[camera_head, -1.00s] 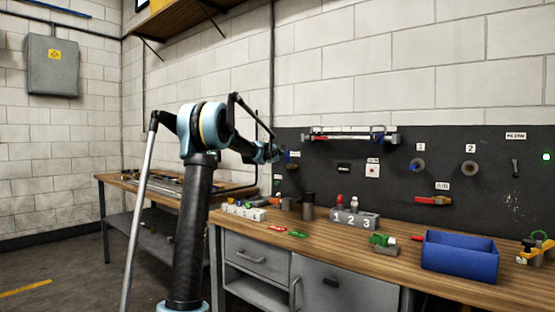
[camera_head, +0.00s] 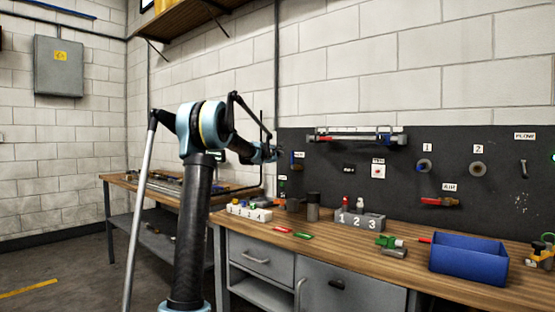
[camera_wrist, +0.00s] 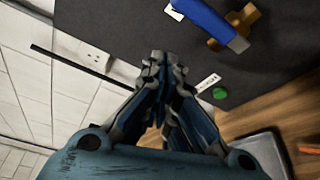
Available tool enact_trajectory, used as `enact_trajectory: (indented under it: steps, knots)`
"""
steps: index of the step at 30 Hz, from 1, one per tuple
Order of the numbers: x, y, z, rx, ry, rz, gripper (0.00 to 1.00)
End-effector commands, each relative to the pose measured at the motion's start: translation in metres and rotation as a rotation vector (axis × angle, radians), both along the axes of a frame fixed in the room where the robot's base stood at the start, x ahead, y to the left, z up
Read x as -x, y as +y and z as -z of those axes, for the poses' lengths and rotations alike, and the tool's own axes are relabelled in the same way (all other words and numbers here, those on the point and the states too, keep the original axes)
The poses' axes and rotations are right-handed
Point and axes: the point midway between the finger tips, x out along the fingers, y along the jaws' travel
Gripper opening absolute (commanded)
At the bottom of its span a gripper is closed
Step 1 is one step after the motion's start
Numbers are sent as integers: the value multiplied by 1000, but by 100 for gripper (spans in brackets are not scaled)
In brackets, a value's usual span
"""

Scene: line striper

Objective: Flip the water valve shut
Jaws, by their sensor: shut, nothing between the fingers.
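The water valve, with a long blue handle (camera_wrist: 208,20) and a brass body (camera_wrist: 236,24), is at the top right of the wrist view, on the dark board. In the head view its small blue handle (camera_head: 296,162) shows at the board's left end, just right of my gripper (camera_head: 274,153). In the wrist view my gripper (camera_wrist: 165,68) is shut and empty. Its fingertips point at the board, below and left of the valve and apart from it in the picture.
A green button (camera_wrist: 219,93) and a white label (camera_wrist: 208,82) are right of my fingertips. A red-handled valve (camera_head: 440,202) is farther right on the board. The wooden bench (camera_head: 345,250) below holds a numbered grey block (camera_head: 360,221), a blue bin (camera_head: 467,262) and small parts.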

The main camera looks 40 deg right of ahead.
Motion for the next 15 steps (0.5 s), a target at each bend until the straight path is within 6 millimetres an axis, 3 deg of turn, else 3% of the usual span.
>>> enact_trajectory:
  steps: [15]
  knots:
    - [32,62,0,0,-1,-7,0]
